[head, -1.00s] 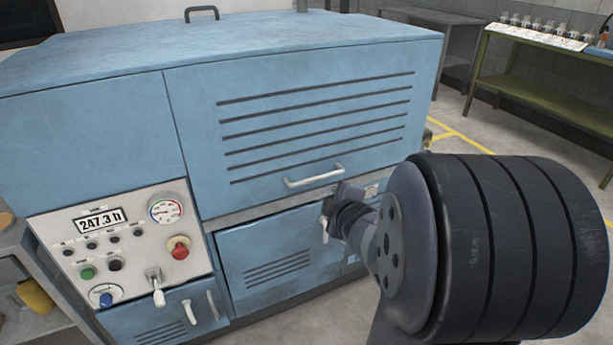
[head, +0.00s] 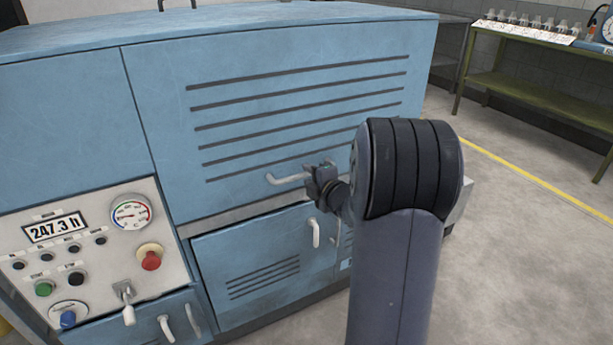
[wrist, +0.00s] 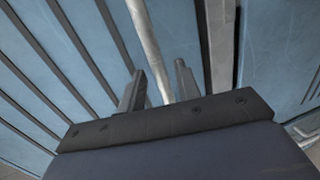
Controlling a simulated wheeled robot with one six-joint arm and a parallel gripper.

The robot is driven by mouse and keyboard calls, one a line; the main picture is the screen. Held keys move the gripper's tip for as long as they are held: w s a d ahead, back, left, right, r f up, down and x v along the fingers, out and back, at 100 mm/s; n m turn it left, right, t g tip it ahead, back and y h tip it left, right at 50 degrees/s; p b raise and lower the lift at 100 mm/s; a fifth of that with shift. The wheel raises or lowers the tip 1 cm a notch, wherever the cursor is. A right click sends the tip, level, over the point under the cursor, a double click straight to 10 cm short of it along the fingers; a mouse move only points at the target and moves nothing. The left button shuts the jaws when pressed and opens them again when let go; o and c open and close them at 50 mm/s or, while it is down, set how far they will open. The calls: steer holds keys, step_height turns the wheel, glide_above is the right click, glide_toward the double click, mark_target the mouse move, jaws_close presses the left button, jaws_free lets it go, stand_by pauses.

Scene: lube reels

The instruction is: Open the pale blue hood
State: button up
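The pale blue hood (head: 290,70) is the slotted front panel and shows no open gap in the head view. Its light grey bar handle (head: 283,180) is near its lower edge. My gripper (head: 314,176) is at the right end of this handle, which it partly hides. In the wrist view the handle (wrist: 146,40) runs between the two fingers of my gripper (wrist: 161,78). The fingers stand apart, with a visible gap beside the bar.
A control panel (head: 85,250) with gauge and buttons is at the left. A smaller vented door (head: 262,262) with a white handle (head: 315,232) lies below the hood. A green bench (head: 530,92) with bottles stands at the back right. The floor at the right is clear.

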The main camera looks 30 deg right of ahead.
steer(key=shift+x, duration=1.2)
steer(key=shift+c, duration=0.5)
jaws_close()
